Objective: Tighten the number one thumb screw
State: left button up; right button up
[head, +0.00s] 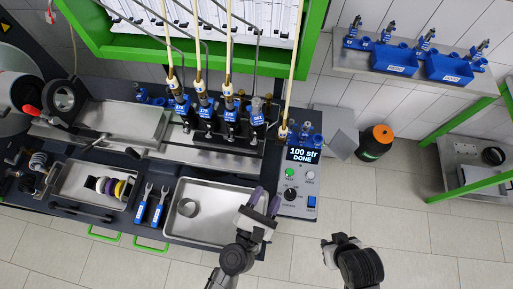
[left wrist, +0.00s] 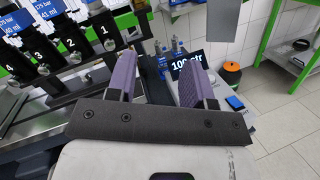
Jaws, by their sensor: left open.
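The number one thumb screw is a small round metal knob (left wrist: 109,45) below the label "1" in the left wrist view. It sits on the rightmost blue pump unit (head: 257,117) of the row in the head view. My left gripper (head: 266,199) is open and empty, with purple finger pads, over the right end of the metal tray. In the left wrist view its fingers (left wrist: 157,65) are apart, and the screw lies beyond the left finger, not between them. My right gripper (head: 342,243) is at the lower right over the floor; its fingers are not clear.
A control box (head: 300,180) reading "100 str DONE" stands right of the pump row, close to my left gripper. The metal tray (head: 215,228) holds a ring. Two blue-handled wrenches (head: 151,205) lie left of it. Hoses and rods rise above the pumps.

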pick_arm(q)
jog(key=w+a+f+n+y, duration=0.2)
jog(key=a+n+y, duration=0.4)
jog(key=n, duration=0.3)
jog(key=n+p, duration=0.1)
jog(key=p, duration=0.1)
send_near(254, 140)
jog(key=shift+t, duration=0.3)
jog(key=w, duration=0.2)
jog(key=w+f, duration=0.1)
jog(key=w, duration=0.1)
jog(key=w+d, duration=0.1)
jog(key=w, duration=0.1)
jog(key=shift+w+f, duration=0.25)
jog(key=shift+w, duration=0.05)
jog(key=shift+w+d, duration=0.1)
jog(key=shift+w, duration=0.55)
pick_arm(e)
jog(key=shift+w+a+r, duration=0.1)
jog(key=shift+a+r, duration=0.15)
jog(key=shift+r, duration=0.3)
jog(key=shift+a+r, duration=0.2)
jog(key=shift+r, duration=0.3)
pick_arm(q)
jog(key=shift+c, duration=0.2)
grip_shut()
pick_arm(e)
jog(key=shift+d, duration=0.15)
